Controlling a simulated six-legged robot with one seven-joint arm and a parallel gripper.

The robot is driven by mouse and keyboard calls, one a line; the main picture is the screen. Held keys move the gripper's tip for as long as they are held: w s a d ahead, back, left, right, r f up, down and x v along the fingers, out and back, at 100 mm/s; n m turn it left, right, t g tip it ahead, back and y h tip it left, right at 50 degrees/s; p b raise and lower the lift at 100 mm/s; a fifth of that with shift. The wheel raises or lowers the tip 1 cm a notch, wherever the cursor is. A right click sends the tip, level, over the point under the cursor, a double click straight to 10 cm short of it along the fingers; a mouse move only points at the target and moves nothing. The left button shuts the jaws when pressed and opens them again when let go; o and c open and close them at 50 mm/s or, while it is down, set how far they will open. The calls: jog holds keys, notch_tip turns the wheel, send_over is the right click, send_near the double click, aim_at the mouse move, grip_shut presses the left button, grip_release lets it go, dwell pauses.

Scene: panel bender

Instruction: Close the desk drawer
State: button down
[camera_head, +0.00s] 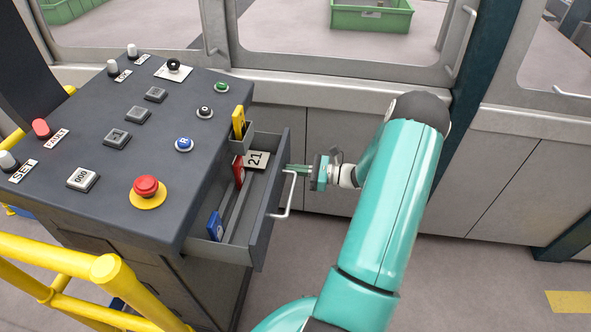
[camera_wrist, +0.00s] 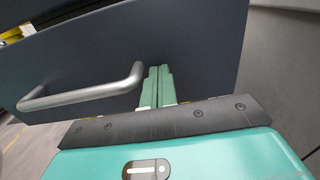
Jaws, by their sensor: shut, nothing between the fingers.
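The desk drawer (camera_head: 262,227) is open, pulled out to the right from the dark grey control desk (camera_head: 110,130). Its front panel also shows in the wrist view (camera_wrist: 205,45), with a silver bar handle (camera_wrist: 80,93) across it. The handle (camera_head: 289,195) is also in the head view. My gripper (camera_head: 290,168) is shut and empty, its fingertips at the drawer's front near the handle's far end. In the wrist view the closed fingers (camera_wrist: 158,82) point at the panel, right of the handle. I cannot tell whether they touch it.
Inside the drawer are a tag marked 21 (camera_head: 257,160), a red item (camera_head: 238,172) and a blue item (camera_head: 215,226). A yellow railing (camera_head: 60,255) stands at the lower left. Grey machine panels (camera_head: 345,130) are behind my arm. Floor right of the drawer is clear.

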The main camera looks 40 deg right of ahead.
send_near(230, 162)
jog(key=w+a+r, duration=0.1)
jog(key=a, duration=0.1)
jog(key=w+a+r, duration=0.1)
jog(key=a, duration=0.2)
jog(key=w+a+r, duration=0.1)
jog(key=a+r, duration=0.1)
jog(key=shift+w+a+r, duration=0.1)
jog(key=shift+w+a, duration=0.1)
jog(key=shift+w, duration=0.15)
jog(key=shift+w+a, duration=0.2)
jog(key=shift+a, duration=0.05)
